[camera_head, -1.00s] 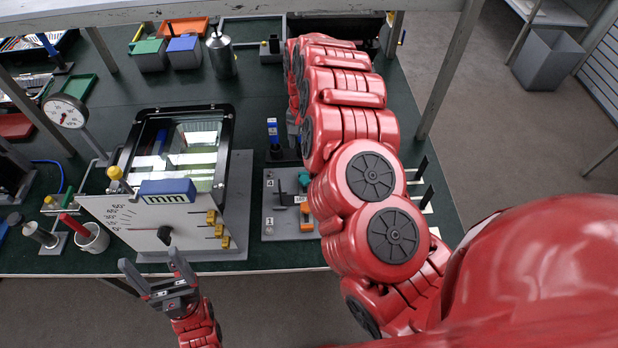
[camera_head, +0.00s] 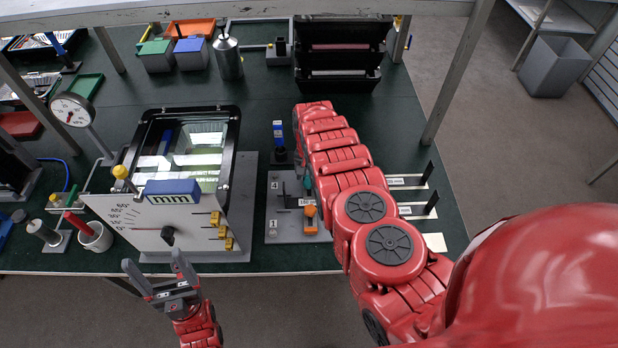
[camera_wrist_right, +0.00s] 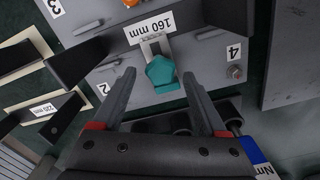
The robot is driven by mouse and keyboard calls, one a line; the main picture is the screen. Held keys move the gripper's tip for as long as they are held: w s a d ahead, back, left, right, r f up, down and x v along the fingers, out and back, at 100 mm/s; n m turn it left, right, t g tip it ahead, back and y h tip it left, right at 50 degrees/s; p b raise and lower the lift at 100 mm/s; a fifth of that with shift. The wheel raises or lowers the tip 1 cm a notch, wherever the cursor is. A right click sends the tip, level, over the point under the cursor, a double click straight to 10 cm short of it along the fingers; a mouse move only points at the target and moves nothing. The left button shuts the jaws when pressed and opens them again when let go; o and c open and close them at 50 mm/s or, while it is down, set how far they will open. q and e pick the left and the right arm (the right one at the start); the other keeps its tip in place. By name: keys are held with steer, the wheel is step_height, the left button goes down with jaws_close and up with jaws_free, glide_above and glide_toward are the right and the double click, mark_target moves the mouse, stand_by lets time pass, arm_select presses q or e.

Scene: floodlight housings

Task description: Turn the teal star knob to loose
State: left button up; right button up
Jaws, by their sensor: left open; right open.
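The teal star knob (camera_wrist_right: 161,72) sits on a grey plate (camera_wrist_right: 204,52) beside a "160 mm" label, and the right wrist view shows it between the fingertips of my right gripper (camera_wrist_right: 160,82). The fingers are open, one on each side, with gaps to the knob; I cannot tell how far they reach down over it. In the head view only a sliver of the teal knob (camera_head: 308,182) shows beside my right arm, and the right gripper is mostly hidden there. My left gripper (camera_head: 157,272) is open and empty in front of the table edge.
Black brackets with length labels (camera_head: 408,181) lie to the right.

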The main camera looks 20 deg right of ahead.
steer(key=shift+a+f, duration=0.1)
steer(key=shift+f, duration=0.35)
steer(key=shift+c, duration=0.2)
